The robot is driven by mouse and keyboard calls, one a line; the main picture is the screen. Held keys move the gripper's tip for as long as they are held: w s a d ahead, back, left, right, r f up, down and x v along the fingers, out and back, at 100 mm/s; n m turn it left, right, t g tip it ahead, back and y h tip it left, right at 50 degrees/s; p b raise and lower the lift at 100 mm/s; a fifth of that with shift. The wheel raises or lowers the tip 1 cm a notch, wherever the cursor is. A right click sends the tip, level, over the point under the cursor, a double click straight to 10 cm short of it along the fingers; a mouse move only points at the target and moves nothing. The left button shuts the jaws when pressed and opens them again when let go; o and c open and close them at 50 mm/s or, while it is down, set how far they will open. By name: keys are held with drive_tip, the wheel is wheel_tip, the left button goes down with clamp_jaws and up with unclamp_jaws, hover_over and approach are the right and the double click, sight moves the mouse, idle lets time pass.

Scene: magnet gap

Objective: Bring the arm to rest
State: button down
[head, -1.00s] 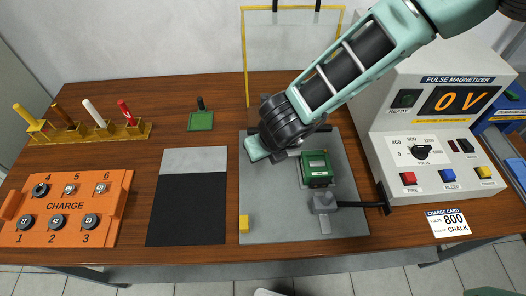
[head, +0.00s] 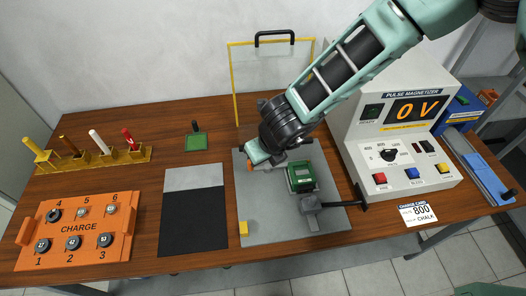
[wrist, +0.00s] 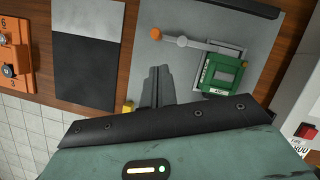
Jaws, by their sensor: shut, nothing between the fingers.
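My arm reaches in from the upper right of the head view, and my gripper (wrist: 158,88) hangs over the grey plate (head: 280,225). In the wrist view its two dark fingers are together with nothing between them. In the head view the fingers are hidden behind the wrist. A green block-shaped fixture (head: 301,177) stands on the plate to the right of my gripper; it also shows in the wrist view (wrist: 222,72). A white bar with an orange end (wrist: 155,33) lies beside the fixture in the wrist view. My gripper appears apart from both.
The pulse magnetizer (head: 395,125) reads 0 V at the right. An orange charge tray (head: 78,236) holds several round pieces at the left. A clear yellow-framed screen (head: 237,85) stands behind the plate. A black-and-grey mat (head: 193,220) lies left of the plate, empty.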

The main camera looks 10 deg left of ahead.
drive_tip(key=s+d+r+n+g+y+b, duration=0.1)
drive_tip(key=s+r+n+y, duration=0.15)
drive_tip(key=r+n, duration=0.5)
drive_tip(key=s+d+r+n+g+y+b, duration=0.15)
drive_tip(key=s+r+n, duration=0.3)
drive_tip(key=n, duration=0.55)
drive_tip(key=s+d+r+n+h, duration=0.1)
drive_tip(key=s+d+n+h, duration=0.1)
drive_tip(key=s+d+n, duration=0.2)
drive_tip(key=s+d+r+n+h+b, duration=0.1)
drive_tip(key=s+d+r+n+h, duration=0.1)
drive_tip(key=s+d+n, duration=0.2)
drive_tip(key=s+d+r+n+h+b, duration=0.1)
drive_tip(key=s+d+n+h, duration=0.1)
drive_tip(key=d+n, duration=0.7)
drive_tip(key=s+d, duration=0.1)
drive_tip(key=d, duration=0.2)
drive_tip(key=shift+s+d+r+g, duration=0.35)
drive_tip(key=shift+s, duration=0.05)
drive_tip(key=shift+w+n, duration=0.1)
drive_tip(key=shift+n, duration=0.15)
